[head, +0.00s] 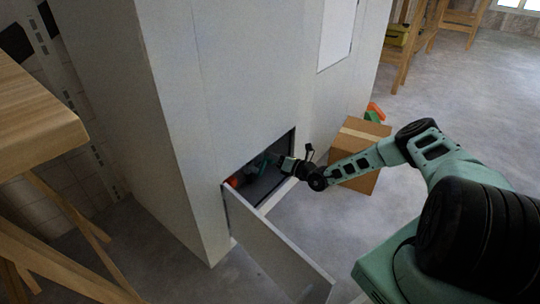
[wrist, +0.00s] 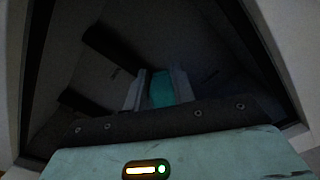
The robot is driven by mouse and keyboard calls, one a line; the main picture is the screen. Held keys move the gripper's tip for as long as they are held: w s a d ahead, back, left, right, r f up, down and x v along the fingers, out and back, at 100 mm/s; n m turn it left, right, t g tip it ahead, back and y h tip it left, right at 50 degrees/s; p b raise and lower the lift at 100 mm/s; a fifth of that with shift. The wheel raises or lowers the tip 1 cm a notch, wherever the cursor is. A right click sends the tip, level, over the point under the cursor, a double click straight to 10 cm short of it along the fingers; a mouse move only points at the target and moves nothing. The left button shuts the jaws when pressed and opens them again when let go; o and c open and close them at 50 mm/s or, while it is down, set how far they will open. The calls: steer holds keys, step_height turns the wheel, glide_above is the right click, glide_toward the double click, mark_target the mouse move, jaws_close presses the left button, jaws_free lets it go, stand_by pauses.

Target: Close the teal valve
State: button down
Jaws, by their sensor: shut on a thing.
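In the wrist view the teal valve (wrist: 161,91) shows as a teal piece between the two pale fingers of my gripper (wrist: 158,92). The gripper is shut on it. The rest of the valve is dark or hidden behind the gripper. In the head view my gripper (head: 262,162) is inside the low opening of the white cabinet. There I cannot tell the valve from my own teal parts.
The white panel door (head: 280,250) hangs open in front of the opening. A red-orange thing (head: 233,182) sits at the opening's left end. A cardboard box (head: 357,150) stands right of the cabinet (head: 215,80). A wooden table (head: 35,115) is at left. Open floor lies at right.

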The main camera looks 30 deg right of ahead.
steer(key=d+f+m+b, duration=0.1)
steer(key=f+m, duration=0.1)
steer(key=m, duration=0.1)
steer(key=d+f+m+b, duration=0.1)
steer(key=f+m, duration=0.1)
steer(key=m, duration=0.1)
steer(key=w+d+f+m+b, duration=0.1)
steer(key=f+m+b, duration=0.1)
steer(key=shift+w+m, duration=0.1)
steer(key=shift+m, duration=0.3)
steer(key=shift+d+f+m+b, duration=0.1)
steer(key=shift+f+m+b, duration=0.5)
steer(key=shift+m, duration=0.5)
steer(key=c, duration=1.2)
jaws_free()
steer(key=shift+o, duration=0.2)
